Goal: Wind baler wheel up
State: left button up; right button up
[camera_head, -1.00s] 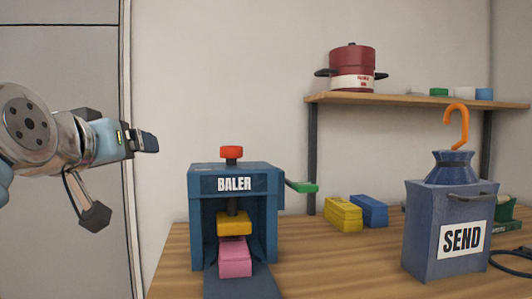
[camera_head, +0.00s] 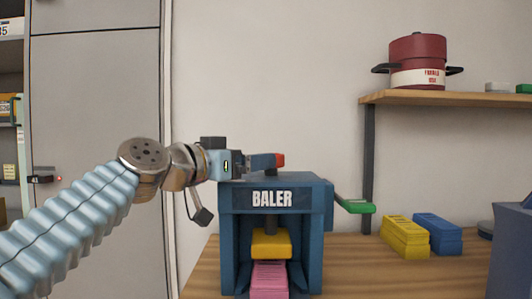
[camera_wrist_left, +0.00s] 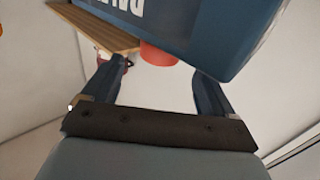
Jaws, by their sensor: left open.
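The blue baler (camera_head: 228,230) stands on the wooden table, with a yellow press block (camera_head: 270,243) above a pink block (camera_head: 268,278) inside its open front. Its red wheel (camera_head: 281,160) is on top, mostly hidden behind my left gripper (camera_head: 268,161) in the head view. In the left wrist view the red wheel (camera_wrist_left: 158,53) shows in the gap between the spread fingers of my left gripper (camera_wrist_left: 160,78), about level with or just beyond the tips. The fingers are apart and do not visibly grip it. My right gripper is not in view.
A green-ended lever (camera_head: 356,207) sticks out from the baler's right side. Yellow (camera_head: 404,237) and blue (camera_head: 438,234) blocks lie to its right. A shelf (camera_head: 440,99) with a red pot (camera_head: 417,62) hangs at the upper right. A grey cabinet (camera_head: 95,130) stands at the left.

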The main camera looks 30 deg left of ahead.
pick_arm(q)
jog(key=w, duration=0.2)
jog(key=w+d+p, duration=0.1)
jog(key=w, duration=0.2)
jog(key=shift+w, duration=0.15)
jog(key=c, duration=1.1)
jog(key=shift+o, duration=0.2)
